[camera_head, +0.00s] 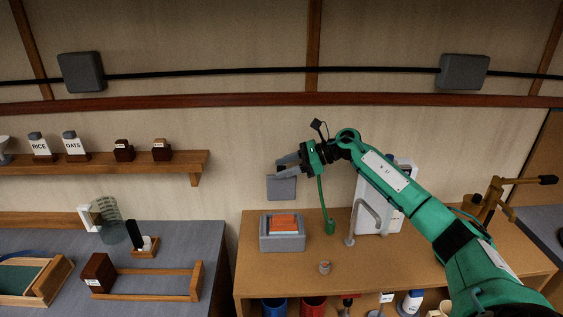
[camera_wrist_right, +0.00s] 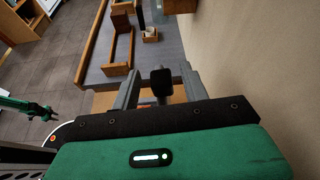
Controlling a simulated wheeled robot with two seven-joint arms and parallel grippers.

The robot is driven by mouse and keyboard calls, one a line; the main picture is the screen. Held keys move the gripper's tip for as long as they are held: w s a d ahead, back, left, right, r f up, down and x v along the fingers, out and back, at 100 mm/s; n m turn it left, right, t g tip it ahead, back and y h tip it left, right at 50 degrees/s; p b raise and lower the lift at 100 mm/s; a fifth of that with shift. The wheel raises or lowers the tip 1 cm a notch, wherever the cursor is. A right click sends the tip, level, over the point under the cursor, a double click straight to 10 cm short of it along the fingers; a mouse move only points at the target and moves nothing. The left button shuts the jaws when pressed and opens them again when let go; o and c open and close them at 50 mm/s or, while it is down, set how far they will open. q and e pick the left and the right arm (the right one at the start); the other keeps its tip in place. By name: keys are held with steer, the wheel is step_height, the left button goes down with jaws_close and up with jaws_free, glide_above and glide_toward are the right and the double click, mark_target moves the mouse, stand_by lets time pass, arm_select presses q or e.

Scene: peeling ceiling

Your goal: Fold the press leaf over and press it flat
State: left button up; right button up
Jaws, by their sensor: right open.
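A grey box (camera_head: 267,243) with orange sheet-like material (camera_head: 284,224) in its top stands on the wooden counter. A flat grey plate (camera_head: 281,188) stands upright above and behind it; it may be the press leaf, but its hinge is not clear. My right gripper (camera_head: 281,168) is open, with its fingers pointing left at the plate's upper edge; contact cannot be told. In the right wrist view a dark pad on a short stem (camera_wrist_right: 162,81) shows between the open fingers (camera_wrist_right: 160,72). My left gripper (camera_wrist_right: 44,110) is small at the left edge there.
A wooden frame (camera_head: 155,272) lies on the grey counter at left. The wooden counter's front is mostly clear.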

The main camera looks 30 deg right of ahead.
steer(key=shift+w+a+f, duration=0.1)
steer(key=shift+w+a, duration=0.1)
steer(key=shift+a, duration=0.15)
steer(key=shift+w+a+f, duration=0.1)
steer(key=shift+w+f, duration=0.1)
steer(key=shift+f, duration=0.05)
arm_select(q)
steer(key=shift+w+d+r, duration=0.2)
steer(key=shift+d+r, duration=0.1)
arm_select(e)
steer(key=shift+c, duration=1.3)
jaws_close()
arm_select(q)
steer(key=shift+s+a, duration=0.3)
steer(key=shift+f, duration=0.15)
